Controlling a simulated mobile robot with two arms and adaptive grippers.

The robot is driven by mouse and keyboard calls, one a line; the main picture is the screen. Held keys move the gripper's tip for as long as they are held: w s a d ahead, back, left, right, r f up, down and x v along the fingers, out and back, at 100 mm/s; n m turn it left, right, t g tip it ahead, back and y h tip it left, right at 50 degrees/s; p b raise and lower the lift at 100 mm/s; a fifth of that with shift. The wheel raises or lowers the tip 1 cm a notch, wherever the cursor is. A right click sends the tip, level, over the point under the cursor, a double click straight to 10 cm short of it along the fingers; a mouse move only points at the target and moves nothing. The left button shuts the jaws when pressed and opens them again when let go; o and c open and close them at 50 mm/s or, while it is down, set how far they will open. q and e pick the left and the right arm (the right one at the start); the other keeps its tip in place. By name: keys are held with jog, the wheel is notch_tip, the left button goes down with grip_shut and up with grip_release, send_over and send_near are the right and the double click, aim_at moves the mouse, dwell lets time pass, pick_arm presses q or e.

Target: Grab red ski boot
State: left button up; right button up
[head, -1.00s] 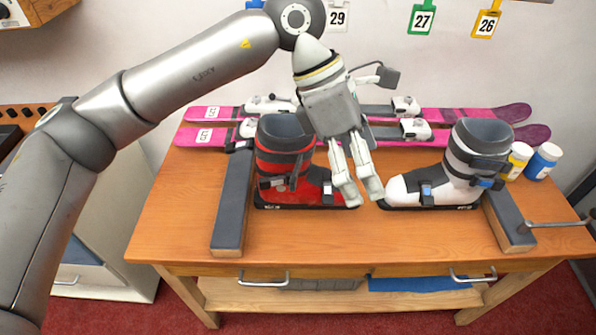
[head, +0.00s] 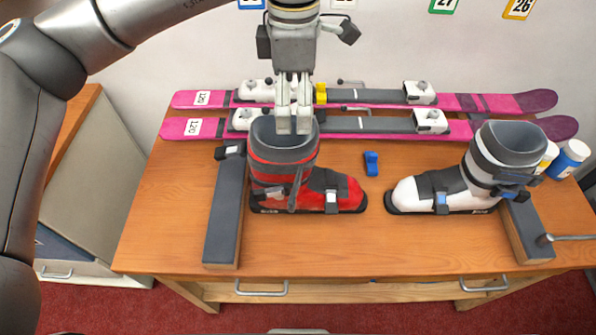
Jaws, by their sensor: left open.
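The red ski boot (head: 272,173) stands upright on the wooden bench, left of the middle, with its toe to the right. It has a dark grey cuff top, black straps and a black sole. My left gripper (head: 293,126) points down in front of the camera's view of the boot's open top, its fingertips overlapping the far part of the cuff. The fingers are a little apart with nothing seen between them. I cannot tell whether they touch the cuff. My right gripper is not in view.
A white ski boot (head: 405,195) stands to the right. Pink skis (head: 465,102) with white bindings lie behind. A small blue item (head: 371,163) lies between the boots. Dark padded bars (head: 226,210) flank the boots. Bottles (head: 568,160) stand far right. The bench front (head: 340,255) is clear.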

aim_at(274, 160)
pick_arm(q)
notch_tip(274, 160, down, 7)
jog(key=p, duration=0.2)
jog(key=shift+d+f+p, duration=0.15)
jog(key=shift+d+p, duration=0.1)
jog(key=shift+p, duration=0.1)
jog(key=shift+s, duration=0.1)
jog(key=shift+c, duration=0.3)
jog(key=c, duration=1.7)
jog(key=shift+c, duration=0.4)
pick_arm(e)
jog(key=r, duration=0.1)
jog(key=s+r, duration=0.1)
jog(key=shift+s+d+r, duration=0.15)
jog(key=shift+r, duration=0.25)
